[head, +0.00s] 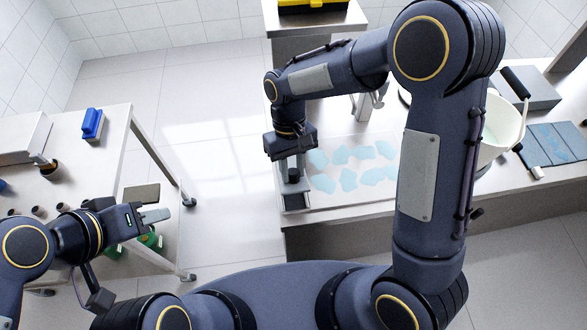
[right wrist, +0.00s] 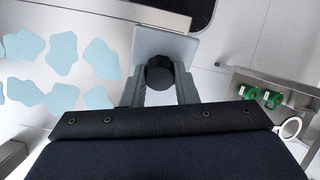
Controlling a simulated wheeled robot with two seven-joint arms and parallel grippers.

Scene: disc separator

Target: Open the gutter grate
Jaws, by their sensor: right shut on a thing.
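The gutter grate appears as a small grey metal plate (right wrist: 150,42) with a round black knob (right wrist: 160,72) in the right wrist view. In the head view, metal at the left end of the right-hand counter (head: 296,201) shows just below my right gripper (head: 292,178). My right gripper's fingers, also in the right wrist view (right wrist: 160,90), are shut on the knob from both sides. Whether the plate is lifted or seated cannot be told. My left gripper (head: 156,216) is at the lower left, away from the grate; its finger gap is unclear.
Pale blue patches (head: 348,180) lie on the counter beside the right gripper. A white bucket (head: 503,130) and blue pads (head: 553,143) are further right. A table with a blue block (head: 92,123) stands left. Open floor (head: 215,150) lies between.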

